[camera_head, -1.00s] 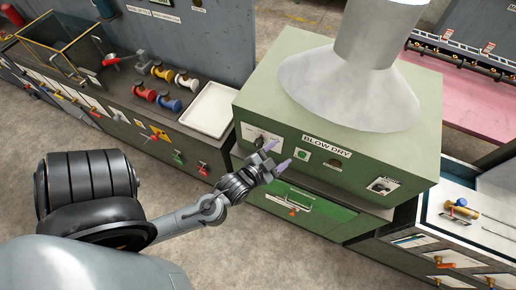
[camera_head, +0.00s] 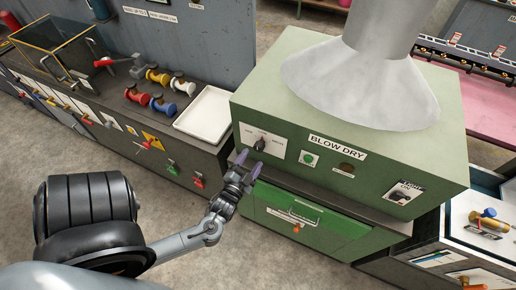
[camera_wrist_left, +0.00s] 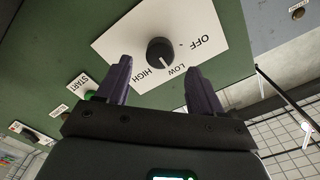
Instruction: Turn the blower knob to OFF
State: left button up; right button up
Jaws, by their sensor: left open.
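The blower knob (camera_head: 260,145) is a dark round knob on a white label plate at the left of the green BLOW DRY box's front. In the left wrist view the knob (camera_wrist_left: 160,51) shows upside down, with OFF, LOW and HIGH printed around it. Its white pointer line is on the LOW/HIGH side, away from OFF; which of the two it marks is hard to tell. My left gripper (camera_head: 249,164) is open and empty, just below and in front of the knob. In the left wrist view its two purple fingers stand apart, not touching the knob. My right gripper is out of view.
A green START button (camera_head: 309,160) sits right of the knob plate. A green drawer (camera_head: 310,215) with a handle lies below. A white tray (camera_head: 206,113) and colored spools stand on the left counter.

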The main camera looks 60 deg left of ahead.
aim_at(257, 150)
pick_arm(q)
jog(key=x, duration=0.6)
jog(key=shift+w+a, duration=0.15)
jog(key=c, duration=1.1)
jog(key=shift+o, duration=0.2)
